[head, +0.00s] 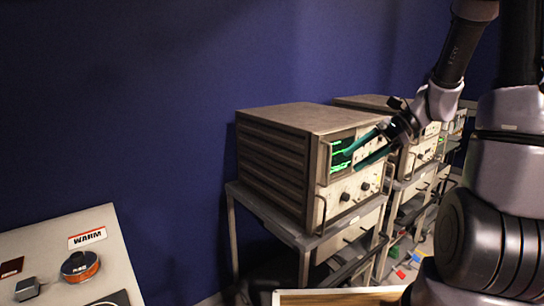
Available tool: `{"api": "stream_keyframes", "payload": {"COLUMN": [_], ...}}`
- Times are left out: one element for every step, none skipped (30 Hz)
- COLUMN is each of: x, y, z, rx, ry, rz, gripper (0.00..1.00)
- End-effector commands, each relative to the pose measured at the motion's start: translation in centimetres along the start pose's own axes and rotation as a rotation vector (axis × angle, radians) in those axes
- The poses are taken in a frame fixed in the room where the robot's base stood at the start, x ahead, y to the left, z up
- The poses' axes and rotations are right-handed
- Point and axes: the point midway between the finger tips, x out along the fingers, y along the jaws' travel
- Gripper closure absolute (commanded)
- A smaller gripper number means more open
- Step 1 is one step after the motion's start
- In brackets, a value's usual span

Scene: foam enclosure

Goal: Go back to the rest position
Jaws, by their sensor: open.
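My gripper (366,152) is at the right of centre in the head view, at the end of my arm. Its two teal fingers point left and are spread apart, with nothing visible between them. In the picture the fingers overlap the front of a beige instrument (275,118) with a green lit screen and knobs. I cannot tell how far the fingers are from that front. My arm reaches in from the upper right.
The instrument stands on a grey metal cart (307,243); more instruments stand behind it at right. A pale panel (50,245) at lower left bears a "WARM" sign (87,238) and an orange-and-black round object (80,266). A wooden edge (335,298) shows at the bottom. The blue wall (120,100) is bare.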

Motion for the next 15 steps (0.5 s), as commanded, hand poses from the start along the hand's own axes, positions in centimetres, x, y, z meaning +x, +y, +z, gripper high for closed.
{"api": "stream_keyframes", "payload": {"x": [-0.6, -0.9, -1.3, -1.7, -2.0, -2.6, -3.0, -3.4, -4.0, -4.5, -5.0, -5.6, -6.1, -6.6, -7.3], "y": [0.6, 1.0, 1.5, 1.9, 2.3, 2.8, 3.2, 3.5, 4.0, 4.3, 4.6, 5.0, 5.4, 5.6, 6.0], "z": [1.4, 2.1, 2.9, 3.4, 4.0, 4.7, 5.2, 5.7, 6.3, 6.8, 7.3, 8.0, 8.4, 8.9, 9.5], "rx": [-0.087, -0.134, -0.198, -0.246, -0.293, -0.358, -0.405, -0.453, -0.517, -0.564, -0.612, -0.676, -0.722, -0.769, -0.829], "ry": [0.06, 0.095, 0.143, 0.179, 0.214, 0.263, 0.299, 0.335, 0.384, 0.419, 0.457, 0.506, 0.542, 0.579, 0.627], "rz": [0.02, 0.033, 0.049, 0.06, 0.071, 0.083, 0.091, 0.098, 0.106, 0.111, 0.114, 0.118, 0.12, 0.12, 0.118], "gripper": [0.28, 0.28, 0.28, 0.28, 0.28, 0.28, 0.28, 0.28, 0.28, 0.28, 0.28, 0.28, 0.28, 0.28, 0.28]}}
